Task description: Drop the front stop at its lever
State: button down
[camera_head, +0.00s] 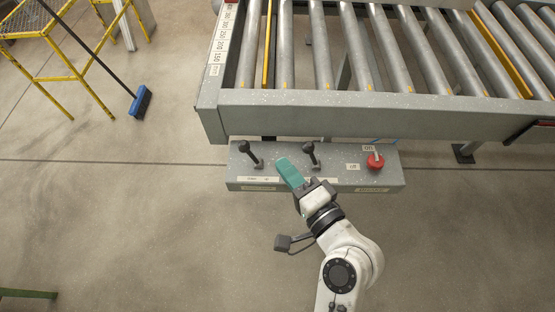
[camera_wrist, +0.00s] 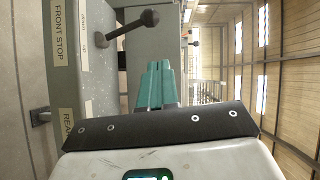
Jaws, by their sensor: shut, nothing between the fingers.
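The control box (camera_head: 215,183) hangs below the roller bench and carries two black-knobbed levers. The left one, the front stop lever (camera_head: 250,153), shows in the wrist view (camera_wrist: 130,28) beside the "FRONT STOP" label (camera_wrist: 60,30). The other lever (camera_head: 312,153) stands to the right. My gripper (camera_head: 286,168), with teal fingers, is shut and empty over the box between the two levers, apart from the front stop lever. In the wrist view the shut fingers (camera_wrist: 155,85) point up, below and right of that lever's knob. Which part of the stop itself moves I cannot tell.
A red knob (camera_head: 375,161) sits at the box's right. Grey rollers (camera_head: 321,45) and two yellow bars (camera_head: 267,45) lie in the bench frame (camera_head: 360,115) behind. A yellow stand and a blue broom (camera_head: 141,101) are at left.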

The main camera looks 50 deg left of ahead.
jog(key=d+b, duration=0.1)
jog(key=d, duration=0.5)
jog(key=shift+s+r, duration=0.25)
jog(key=shift+r, duration=0.1)
jog(key=d+f+t+h, duration=0.1)
jog(key=d+f+h, duration=0.5)
jog(key=d, duration=0.5)
jog(key=d+f+t+h, duration=0.1)
jog(key=d+f+h, duration=0.2)
jog(key=d+f, duration=0.65)
jog(key=s+d+g+h, duration=0.1)
jog(key=s+d+h, duration=0.1)
jog(key=d, duration=0.5)
jog(key=s+d+f+g+h, duration=0.1)
jog(key=s+d+h, duration=0.2)
jog(key=s+d, duration=0.2)
jog(key=s+d+g+h, duration=0.1)
jog(key=s+d+h, duration=0.2)
jog(key=d, duration=0.7)
jog(key=shift+s+d+f, duration=0.15)
jog(key=shift+s+d, duration=0.15)
jog(key=shift+s, duration=0.05)
